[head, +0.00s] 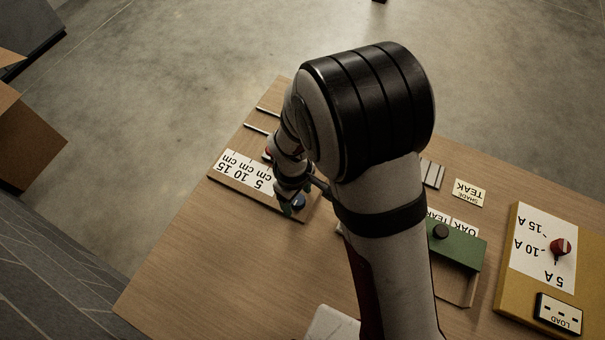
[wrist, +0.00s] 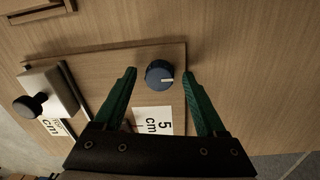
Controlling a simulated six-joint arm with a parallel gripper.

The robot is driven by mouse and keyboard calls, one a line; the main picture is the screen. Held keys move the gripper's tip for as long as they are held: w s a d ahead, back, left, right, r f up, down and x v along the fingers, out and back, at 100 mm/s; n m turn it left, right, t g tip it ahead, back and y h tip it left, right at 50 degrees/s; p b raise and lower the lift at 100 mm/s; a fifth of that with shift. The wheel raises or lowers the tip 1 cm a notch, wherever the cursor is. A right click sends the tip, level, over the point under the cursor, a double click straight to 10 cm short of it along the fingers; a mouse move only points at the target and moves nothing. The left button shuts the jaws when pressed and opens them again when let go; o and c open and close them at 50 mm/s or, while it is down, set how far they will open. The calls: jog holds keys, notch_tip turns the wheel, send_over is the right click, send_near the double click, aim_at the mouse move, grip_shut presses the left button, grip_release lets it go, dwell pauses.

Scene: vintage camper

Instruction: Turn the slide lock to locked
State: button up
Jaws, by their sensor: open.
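A round blue knob with a white line on top (wrist: 160,73), apparently the slide lock, sits on a wooden board (wrist: 95,58) marked in cm. In the wrist view its white line points right. In the head view the knob (head: 299,201) is at the board's near right end. My gripper (wrist: 161,75) is open, with one green finger on each side of the knob; I cannot tell whether they touch it. A pale sliding block with a black knob (wrist: 48,90) is on the board at left in the wrist view. No locked or unlocked label is readable.
My arm hides part of the table. The table's near left part (head: 210,265) is clear.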

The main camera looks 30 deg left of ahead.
grip_shut()
dwell(0.4)
jog(key=shift+m, duration=0.3)
jog(key=m, duration=0.3)
jog(key=shift+m, duration=0.3)
jog(key=m, duration=0.4)
jog(key=shift+m, duration=0.3)
jog(key=m, duration=0.4)
jog(key=shift+m, duration=0.3)
jog(key=shift+w+m+g, duration=0.1)
jog(key=shift+m+g, duration=0.3)
jog(key=shift+m, duration=1.8)
